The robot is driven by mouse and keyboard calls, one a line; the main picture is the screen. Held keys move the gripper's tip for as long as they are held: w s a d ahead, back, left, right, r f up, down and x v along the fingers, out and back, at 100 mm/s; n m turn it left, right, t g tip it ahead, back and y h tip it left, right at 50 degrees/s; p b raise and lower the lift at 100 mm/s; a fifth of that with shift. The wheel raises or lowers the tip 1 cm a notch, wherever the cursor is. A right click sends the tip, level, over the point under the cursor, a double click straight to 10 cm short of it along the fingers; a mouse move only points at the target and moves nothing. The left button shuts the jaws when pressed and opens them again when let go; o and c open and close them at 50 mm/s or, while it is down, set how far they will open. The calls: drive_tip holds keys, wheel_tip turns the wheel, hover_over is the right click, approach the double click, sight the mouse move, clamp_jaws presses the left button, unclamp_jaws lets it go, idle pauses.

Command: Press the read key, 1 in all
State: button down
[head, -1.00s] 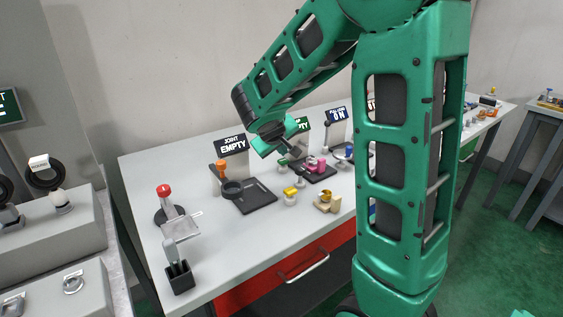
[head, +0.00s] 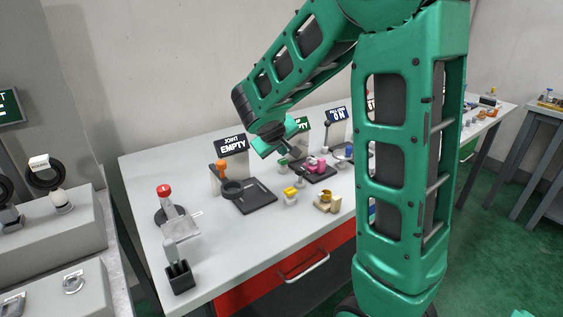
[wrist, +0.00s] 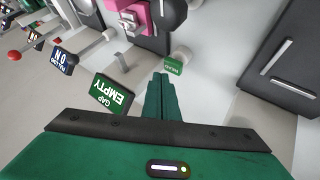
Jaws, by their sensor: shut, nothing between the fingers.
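The read key looks to be the small green key with pale lettering (wrist: 174,67) on a pale round post in the wrist view; its lettering is too small to read surely. In the head view a small green cap (head: 283,161) shows below my gripper, on the table. My gripper (wrist: 160,78) is shut and empty, its green fingertips close to the key, slightly left of it in the wrist view. I cannot tell whether they touch it. In the head view my gripper (head: 297,149) is partly hidden by its own wrist.
A dark plate with a pink block (head: 317,164) stands close by, beside the green "GAP EMPTY" sign (wrist: 115,99). A "JOINT EMPTY" sign (head: 232,146), yellow-topped piece (head: 291,192) and brass-coloured piece (head: 328,203) share the grey table (head: 240,250). Its front middle is clear.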

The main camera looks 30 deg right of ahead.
sight(282, 162)
drive_tip(key=shift+f, duration=0.35)
drive_tip(key=shift+f, duration=0.55)
idle(0.8)
drive_tip(key=shift+r, duration=1)
drive_tip(key=shift+r, duration=2.55)
